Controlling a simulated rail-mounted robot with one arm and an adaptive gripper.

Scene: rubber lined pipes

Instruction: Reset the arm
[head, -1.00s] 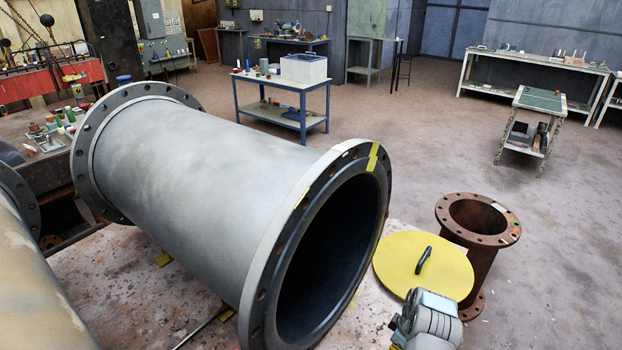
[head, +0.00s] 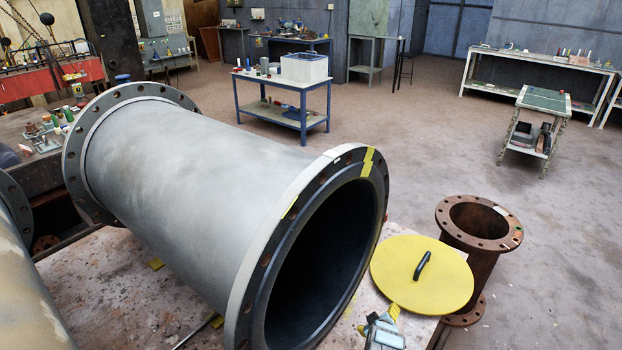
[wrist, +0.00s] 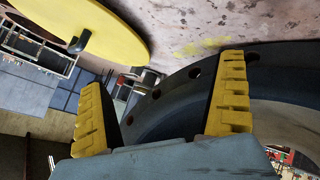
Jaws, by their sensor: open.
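My gripper (head: 388,322) shows at the bottom of the head view, just in front of the yellow disc's lower edge. In the wrist view its two yellow fingers (wrist: 163,75) are spread apart, with nothing held between them. The large grey pipe (head: 200,170) lies on its side, its dark open end towards me. Its flange (wrist: 180,90) shows behind the fingers in the wrist view; whether they touch cannot be told. The yellow disc (head: 445,288) with a black handle (head: 422,265) lies right of the pipe and also shows in the wrist view (wrist: 115,20).
A rusty flanged pipe (head: 478,240) stands upright at the right. Another pipe (head: 25,295) lies at the lower left. A blue table (head: 280,115), a small trolley (head: 540,120) and benches stand farther back. The floor between them is mostly clear.

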